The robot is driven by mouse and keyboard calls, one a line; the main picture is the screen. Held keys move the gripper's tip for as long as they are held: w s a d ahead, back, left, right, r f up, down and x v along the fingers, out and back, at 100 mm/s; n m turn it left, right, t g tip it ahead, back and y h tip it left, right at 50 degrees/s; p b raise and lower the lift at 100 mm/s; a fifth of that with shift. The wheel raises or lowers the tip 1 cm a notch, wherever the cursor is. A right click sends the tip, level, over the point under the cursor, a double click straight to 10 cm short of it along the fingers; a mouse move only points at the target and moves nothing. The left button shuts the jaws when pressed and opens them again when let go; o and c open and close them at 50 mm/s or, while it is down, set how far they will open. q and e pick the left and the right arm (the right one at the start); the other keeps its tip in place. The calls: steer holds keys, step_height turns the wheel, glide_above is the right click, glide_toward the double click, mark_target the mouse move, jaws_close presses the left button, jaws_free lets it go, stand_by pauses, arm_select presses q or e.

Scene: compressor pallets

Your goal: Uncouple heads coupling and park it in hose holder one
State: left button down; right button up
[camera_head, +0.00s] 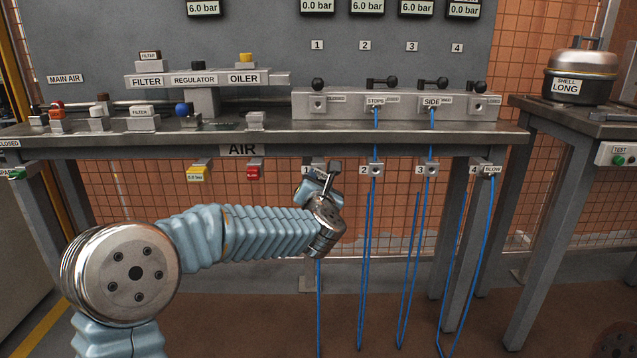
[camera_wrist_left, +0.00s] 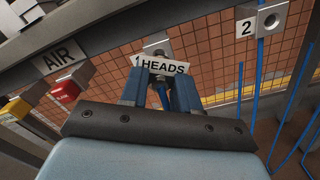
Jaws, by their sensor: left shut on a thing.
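My left gripper (camera_head: 320,188) is at hose holder one under the bench front, its fingertips largely hidden by my wrist in the head view. In the left wrist view its fingers (camera_wrist_left: 160,92) are shut on the heads coupling, whose white HEADS tag (camera_wrist_left: 165,66) shows just above them. The coupling is in line with hose holder one (camera_wrist_left: 155,50), right at its front; I cannot tell whether it is seated. A blue hose (camera_head: 318,300) hangs below my wrist. The station 1 outlet (camera_head: 317,103) on the bench is bare. My right gripper is not in view.
Holders two (camera_head: 376,170) and three (camera_head: 432,169) have blue hoses passing by them, from the STOPS and SIDE outlets. The BLOW coupling (camera_head: 489,171) is at holder four. A yellow block (camera_head: 197,173) and a red block (camera_head: 254,173) hang left of holder one.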

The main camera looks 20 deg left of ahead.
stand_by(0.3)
arm_select(q)
steer(key=shift+b, duration=0.4)
stand_by(0.5)
steer(key=shift+b, duration=0.4)
stand_by(0.3)
steer(key=shift+b, duration=0.35)
steer(key=shift+x, duration=1.35)
steer(key=c, duration=0.8)
jaws_free()
steer(key=shift+o, duration=0.2)
